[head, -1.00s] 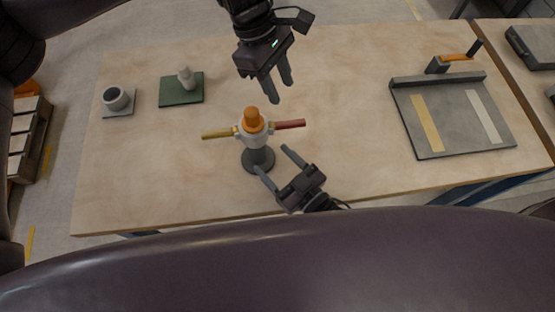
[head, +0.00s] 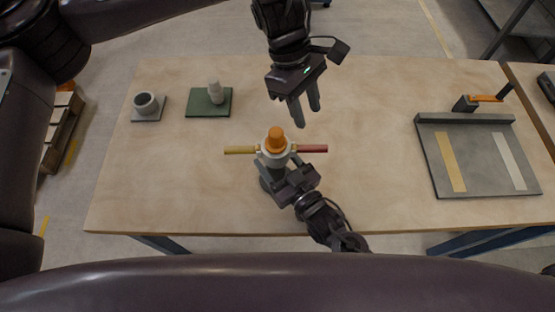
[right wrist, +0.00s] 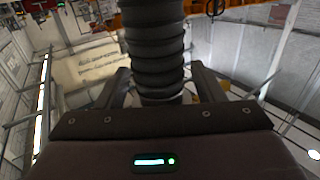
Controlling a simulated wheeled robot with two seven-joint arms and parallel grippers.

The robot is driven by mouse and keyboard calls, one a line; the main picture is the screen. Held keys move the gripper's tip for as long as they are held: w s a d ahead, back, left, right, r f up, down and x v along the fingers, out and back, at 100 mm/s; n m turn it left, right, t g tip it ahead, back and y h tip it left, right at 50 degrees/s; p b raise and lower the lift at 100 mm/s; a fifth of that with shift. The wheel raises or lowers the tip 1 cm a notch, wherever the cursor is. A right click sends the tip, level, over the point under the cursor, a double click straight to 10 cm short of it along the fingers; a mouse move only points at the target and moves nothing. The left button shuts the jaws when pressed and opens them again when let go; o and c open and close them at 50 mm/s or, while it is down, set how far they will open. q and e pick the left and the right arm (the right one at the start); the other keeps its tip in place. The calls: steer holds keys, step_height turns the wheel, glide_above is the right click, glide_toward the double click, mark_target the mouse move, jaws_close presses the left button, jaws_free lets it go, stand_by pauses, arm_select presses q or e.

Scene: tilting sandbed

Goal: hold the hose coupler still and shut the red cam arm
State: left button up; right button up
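The hose coupler (head: 273,158) stands upright on the table, pale with an orange top (head: 276,137). Its red cam arm (head: 312,148) sticks straight out to the right, and a yellow arm (head: 240,150) sticks out to the left. My left gripper (head: 306,115) is open and empty, above and behind the red arm in the picture, apart from it. My right gripper reaches in from the front at the coupler's lower part. In the right wrist view its fingers (right wrist: 160,85) stand on both sides of a dark ribbed hose (right wrist: 157,50), seemingly with slight gaps.
A green plate (head: 195,104) with a pale peg and a grey cup (head: 146,104) stand at the back left. The table's left front is clear.

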steer(key=c, duration=1.2)
arm_select(q)
steer(key=c, duration=0.4)
arm_select(e)
steer(key=shift+c, duration=0.2)
arm_select(q)
steer(key=shift+r+n, duration=0.15)
steer(key=shift+n, duration=0.45)
steer(key=shift+c, duration=1.3)
steer(key=n, duration=0.3)
steer(key=shift+r, duration=0.25)
jaws_close()
steer(key=r+m, duration=0.2)
steer(key=m, duration=0.8)
steer(key=r+m+t, duration=0.1)
steer(key=m, duration=1)
steer(key=r+m, duration=0.2)
steer(key=m, duration=0.9)
steer(key=shift+s+a+r+t, duration=0.2)
steer(key=shift+s+r+t, duration=0.05)
steer(key=shift+r+t, duration=0.1)
